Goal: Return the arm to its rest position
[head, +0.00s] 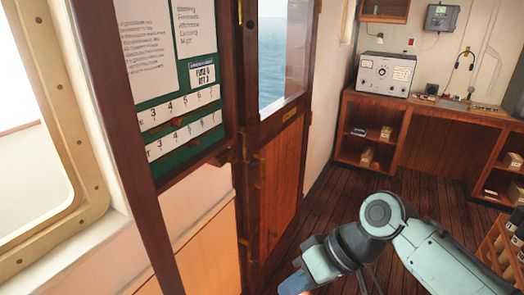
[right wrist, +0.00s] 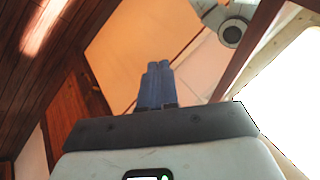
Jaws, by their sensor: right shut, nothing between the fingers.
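My right arm (head: 435,255) comes in from the lower right of the head view and bends at a round grey joint. My right gripper (head: 295,286) is at the bottom edge there, low in front of the wooden door, and partly cut off. In the right wrist view its two blue fingers (right wrist: 158,70) lie together, shut, with nothing between them. They point toward an orange and pale panel (right wrist: 150,35); I cannot tell the distance. My left arm and gripper are not in view.
A wooden door (head: 275,190) with a window stands left of my right arm. A notice board (head: 180,135) hangs nearer on the left. A desk (head: 430,105) with a radio set (head: 384,74) is at the back. A bottle rack (head: 505,255) stands right. Dark plank floor (head: 345,195) is open between.

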